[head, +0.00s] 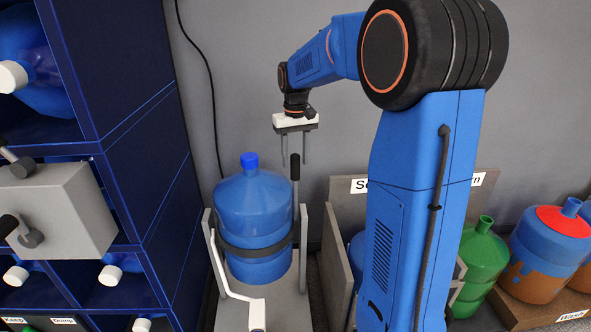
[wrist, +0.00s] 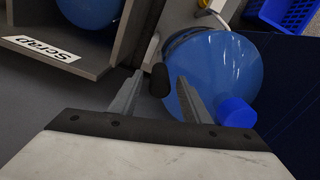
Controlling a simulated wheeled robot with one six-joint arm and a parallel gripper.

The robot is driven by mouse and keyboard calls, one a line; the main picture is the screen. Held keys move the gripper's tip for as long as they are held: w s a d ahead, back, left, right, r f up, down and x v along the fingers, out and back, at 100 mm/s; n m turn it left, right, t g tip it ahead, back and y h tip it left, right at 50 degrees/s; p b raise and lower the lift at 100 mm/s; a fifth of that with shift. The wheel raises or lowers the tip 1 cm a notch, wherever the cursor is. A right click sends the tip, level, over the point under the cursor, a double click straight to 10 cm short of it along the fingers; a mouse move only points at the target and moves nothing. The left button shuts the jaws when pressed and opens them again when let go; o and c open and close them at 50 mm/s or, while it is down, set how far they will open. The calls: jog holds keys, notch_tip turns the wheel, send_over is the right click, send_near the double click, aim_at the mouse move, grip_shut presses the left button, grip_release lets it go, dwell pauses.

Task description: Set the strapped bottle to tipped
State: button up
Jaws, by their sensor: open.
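The strapped bottle (head: 240,195) is a blue water bottle with a blue cap (head: 250,160), standing upright in a grey cradle (head: 302,240). A dark strap (head: 262,243) runs around its middle. A black-gripped handle (head: 295,172) rises at the cradle's right side. In the wrist view, the bottle (wrist: 225,65) and its cap (wrist: 237,113) lie to the right of the fingers. My gripper (head: 294,162) is open, pointing down over the handle. In the wrist view, the black handle end (wrist: 160,80) shows between the fingertips (wrist: 160,76); contact cannot be told.
A dark blue rack (head: 130,130) with bottles stands left. A white lever (head: 235,285) sits at the cradle's front left. A grey bin labelled Scrap (wrist: 55,49) is beside the cradle, partly hidden by my arm in the head view. Green (head: 482,258) and paint-stained (head: 540,250) bottles stand right.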

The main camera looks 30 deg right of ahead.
aim_at(296, 169)
jog(key=shift+f, duration=2.2)
grip_shut()
